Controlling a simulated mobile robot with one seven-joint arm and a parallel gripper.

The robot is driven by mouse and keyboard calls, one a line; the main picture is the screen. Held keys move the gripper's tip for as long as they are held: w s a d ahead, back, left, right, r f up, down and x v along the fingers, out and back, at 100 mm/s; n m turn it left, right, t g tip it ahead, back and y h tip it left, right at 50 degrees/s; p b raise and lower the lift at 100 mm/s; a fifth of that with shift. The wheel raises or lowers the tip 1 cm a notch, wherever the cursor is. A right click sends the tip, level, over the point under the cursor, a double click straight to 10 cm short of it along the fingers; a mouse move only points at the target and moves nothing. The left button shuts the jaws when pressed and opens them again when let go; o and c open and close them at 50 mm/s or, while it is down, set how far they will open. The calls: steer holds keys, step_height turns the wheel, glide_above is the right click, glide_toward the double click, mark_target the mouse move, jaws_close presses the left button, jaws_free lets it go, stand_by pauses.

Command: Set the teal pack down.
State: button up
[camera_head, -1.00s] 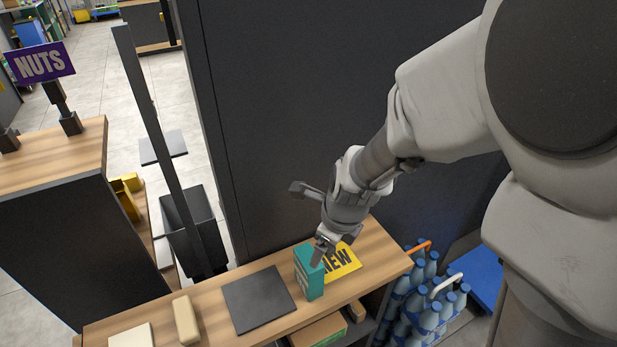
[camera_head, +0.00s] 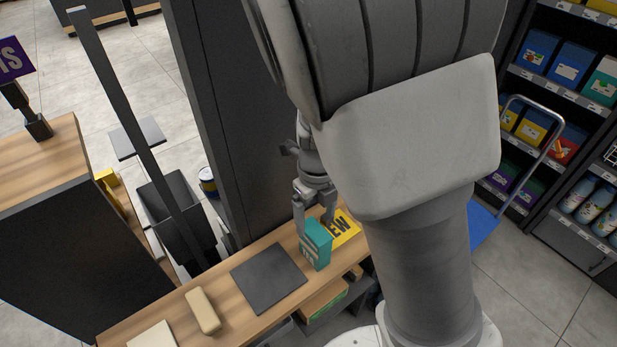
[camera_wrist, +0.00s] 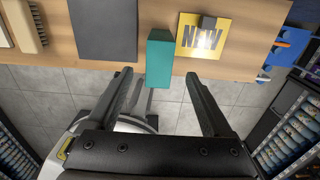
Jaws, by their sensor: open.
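The teal pack (camera_head: 316,246) stands upright on the wooden counter (camera_head: 222,284), between a dark square mat (camera_head: 268,278) and a yellow NEW sign (camera_head: 345,229). In the wrist view the teal pack (camera_wrist: 159,60) shows from above near the counter's edge, beyond the fingertips. My gripper (camera_head: 314,208) is just behind the pack in the head view. Its two fingers are spread wide with nothing between them in the wrist view (camera_wrist: 160,76). My arm hides part of the counter's right end in the head view.
A dark upright panel (camera_head: 200,120) rises behind the counter. A blue cart (camera_head: 482,228) and stocked shelves (camera_head: 560,75) are at the right. The dark mat is bare.

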mark_target(315, 249)
step_height(315, 249, down, 13)
steer(key=b, duration=0.6)
steer(key=shift+f, duration=0.15)
jaws_close()
